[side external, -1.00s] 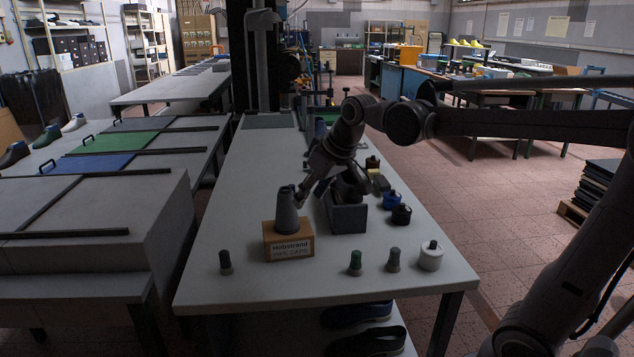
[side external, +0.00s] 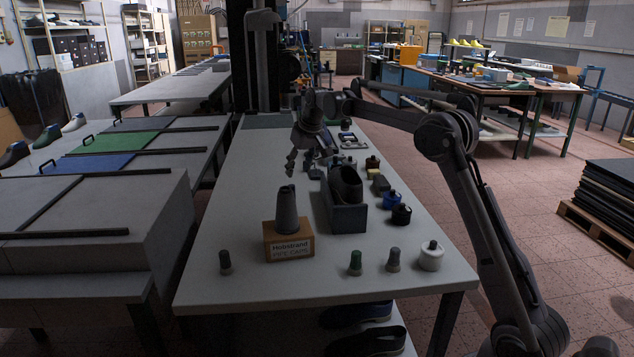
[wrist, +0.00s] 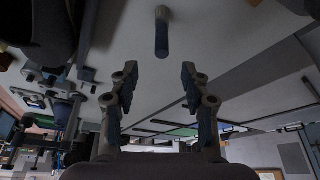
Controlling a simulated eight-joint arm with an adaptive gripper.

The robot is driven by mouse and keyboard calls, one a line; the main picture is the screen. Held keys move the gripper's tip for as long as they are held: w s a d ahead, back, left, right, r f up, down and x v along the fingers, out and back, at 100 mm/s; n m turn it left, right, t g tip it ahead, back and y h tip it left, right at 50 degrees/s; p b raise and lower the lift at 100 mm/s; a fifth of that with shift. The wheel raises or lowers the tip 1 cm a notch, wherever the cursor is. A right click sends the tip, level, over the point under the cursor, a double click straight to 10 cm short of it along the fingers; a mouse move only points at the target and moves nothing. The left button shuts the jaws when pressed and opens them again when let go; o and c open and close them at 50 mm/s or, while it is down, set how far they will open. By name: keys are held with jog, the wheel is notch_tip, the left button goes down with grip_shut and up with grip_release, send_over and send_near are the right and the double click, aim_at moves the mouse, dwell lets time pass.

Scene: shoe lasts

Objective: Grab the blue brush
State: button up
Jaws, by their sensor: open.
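In the wrist view, a brush with a dark blue handle and a pale tip (wrist: 161,32) shows at top centre, beyond my fingertips and in line with the gap between them. I cannot pick it out in the side view. My gripper (wrist: 159,72) is open and empty, its two fingers apart and not touching the brush. In the side view my gripper (side external: 291,168) is over the table, behind the grey cone and left of the dark shoe.
The long table (side external: 230,215) has bare room on its left. A dark shoe (side external: 345,187) sits in a grey holder (side external: 348,218). Dark and blue jars (side external: 392,200) and a white jar (side external: 431,257) line the right.

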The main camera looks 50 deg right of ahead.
jog(key=x, duration=1)
jog(key=shift+w+a+f, duration=0.15)
jog(key=shift+w+f, duration=0.1)
jog(key=shift+w, duration=0.1)
grip_shut()
